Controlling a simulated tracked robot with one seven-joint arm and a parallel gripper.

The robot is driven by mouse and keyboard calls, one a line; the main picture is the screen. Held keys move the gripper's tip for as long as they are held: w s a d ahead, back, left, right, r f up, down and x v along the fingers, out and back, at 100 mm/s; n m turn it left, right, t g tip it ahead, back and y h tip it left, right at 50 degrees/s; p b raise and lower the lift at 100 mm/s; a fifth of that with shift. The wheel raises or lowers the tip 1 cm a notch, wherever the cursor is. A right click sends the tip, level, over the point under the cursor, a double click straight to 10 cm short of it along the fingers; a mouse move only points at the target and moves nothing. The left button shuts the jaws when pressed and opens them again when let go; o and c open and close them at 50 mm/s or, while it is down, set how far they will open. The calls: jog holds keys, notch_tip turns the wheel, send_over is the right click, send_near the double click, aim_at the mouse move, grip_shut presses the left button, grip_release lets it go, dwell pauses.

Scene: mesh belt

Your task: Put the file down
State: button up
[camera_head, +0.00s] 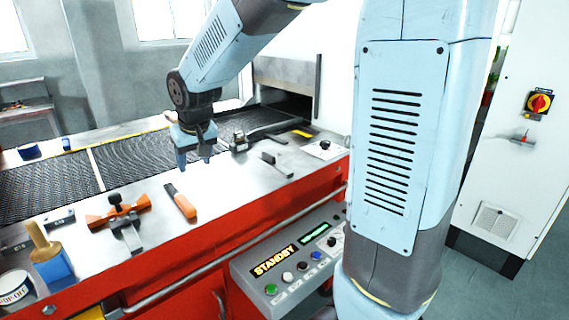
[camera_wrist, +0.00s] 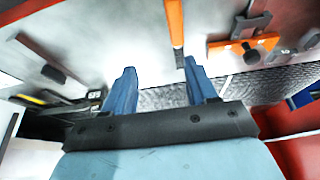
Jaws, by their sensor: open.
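The file (camera_head: 181,203), with an orange handle and a short dark end, lies flat on the steel ledge (camera_head: 225,190) at the front of the mesh belt. It also shows in the wrist view (camera_wrist: 175,22), at the top, with its thin end pointing toward the gap between my fingers. My gripper (camera_head: 195,164) is open and empty, above the ledge and a little behind and right of the file. In the wrist view my two blue fingers (camera_wrist: 160,66) are spread apart, with nothing held between them. The file looks apart from both fingers.
An orange-and-black clamp (camera_head: 117,214) lies left of the file. A wooden-handled blue tool (camera_head: 48,258) and a white tub (camera_head: 15,287) stand at the lower left. A dark-knobbed metal piece (camera_head: 272,161) lies on the right. The control panel (camera_head: 290,262) reads STANDBY.

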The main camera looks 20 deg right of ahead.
jog(key=s+d+r+m, duration=0.1)
jog(key=s+d+r, duration=0.1)
jog(key=s+d, duration=0.3)
jog(key=s+d+r+m, duration=0.1)
jog(key=s+d, duration=0.4)
jog(key=s, duration=0.6)
jog(key=s+d+r+t+h, duration=0.1)
jog(key=s+d+r, duration=0.2)
jog(key=s+d, duration=0.2)
jog(key=s, duration=0.3)
jog(key=shift+d+r+m, duration=0.3)
jog(key=shift+m, duration=0.1)
jog(key=shift+o, duration=0.4)
jog(key=shift+s, duration=0.1)
